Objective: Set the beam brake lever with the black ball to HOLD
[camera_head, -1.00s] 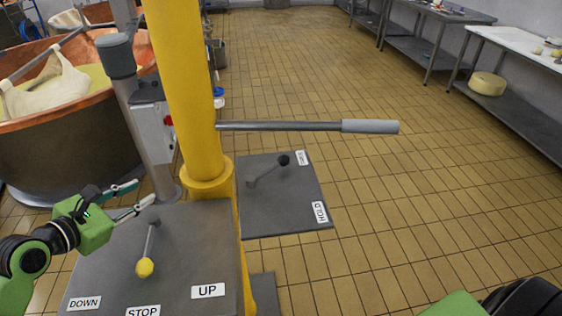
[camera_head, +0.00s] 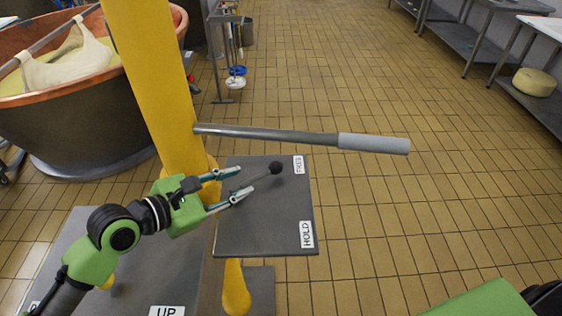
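The beam brake lever is a short grey rod with a black ball (camera_head: 276,168) on its end. It stands on a dark grey plate (camera_head: 265,239) beside the yellow post. The ball is near the upper label, which seems to read FREE (camera_head: 298,165), and away from the HOLD label (camera_head: 306,234) at the plate's lower right. My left gripper (camera_head: 242,183) is open over the plate's left part. Its fingertips point at the ball and stop short of it; the rod's lower part is partly hidden by the fingers. My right gripper is not visible.
A grey-handled bar (camera_head: 290,137) sticks out rightward from the yellow post (camera_head: 158,85) above the plate. A second panel with an UP label (camera_head: 167,311) lies under my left arm. A copper vat (camera_head: 90,120) stands at left. The tiled floor at right is clear.

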